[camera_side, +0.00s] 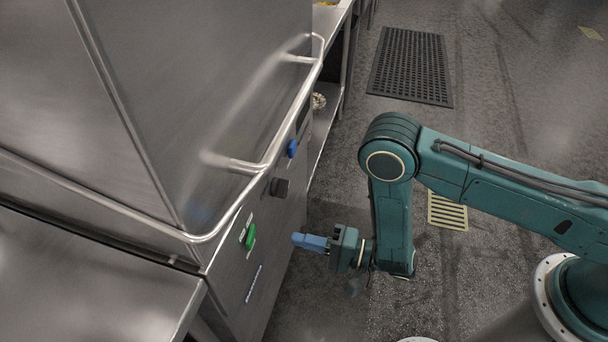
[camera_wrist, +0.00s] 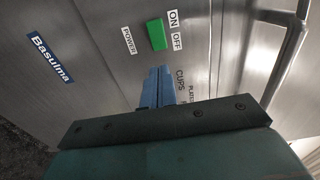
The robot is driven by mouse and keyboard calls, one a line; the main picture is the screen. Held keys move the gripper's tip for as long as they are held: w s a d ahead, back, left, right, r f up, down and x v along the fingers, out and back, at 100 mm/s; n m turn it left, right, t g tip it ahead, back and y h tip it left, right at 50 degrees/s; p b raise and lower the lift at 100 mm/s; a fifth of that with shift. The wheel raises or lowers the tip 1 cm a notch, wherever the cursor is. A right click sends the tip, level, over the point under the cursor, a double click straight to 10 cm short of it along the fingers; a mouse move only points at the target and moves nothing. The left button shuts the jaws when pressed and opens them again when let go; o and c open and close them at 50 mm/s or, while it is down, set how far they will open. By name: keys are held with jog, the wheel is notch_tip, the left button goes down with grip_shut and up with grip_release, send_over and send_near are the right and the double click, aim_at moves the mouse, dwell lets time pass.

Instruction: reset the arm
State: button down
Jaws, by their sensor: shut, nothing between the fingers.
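My gripper (camera_side: 297,239) has blue fingers and is shut with nothing between them. In the side view it points left at the front panel of a steel dishwasher (camera_side: 252,262), with a gap between the fingertips and the panel. In the wrist view the fingers (camera_wrist: 159,72) point toward the panel, just below the green power switch (camera_wrist: 157,34). The switch also shows in the side view (camera_side: 250,237), to the left of the fingertips. My teal arm is bent, with its elbow raised.
A long bar handle (camera_side: 300,100) sticks out from the dishwasher above my gripper. A dark knob (camera_side: 279,187) and a blue button (camera_side: 292,149) are on the panel. A black mat (camera_side: 411,66) lies on the floor behind.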

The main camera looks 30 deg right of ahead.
jog(key=w+d+r+t+h, duration=0.2)
jog(key=w+d+r+h, duration=0.5)
jog(key=w+r, duration=0.45)
jog(key=d+r+n+g+h, duration=0.15)
jog(key=d+r+h, duration=0.25)
jog(key=d+r, duration=0.7)
jog(key=s+d+r+n+g+h, duration=0.1)
jog(key=s+d+r+g, duration=0.2)
jog(key=s+d+r, duration=0.3)
jog(key=s+d+r+n+g, duration=0.1)
jog(key=s+r+n, duration=0.1)
jog(key=s, duration=0.6)
jog(key=s+d+r+n+g, duration=0.2)
jog(key=s, duration=0.7)
jog(key=s+d+r+n+g, duration=0.1)
jog(key=s+d+r+n, duration=0.1)
jog(key=s, duration=0.7)
jog(key=shift+d+g+h, duration=0.25)
jog(key=shift+g+h, duration=0.1)
jog(key=shift+h, duration=0.05)
jog(key=shift+n, duration=0.25)
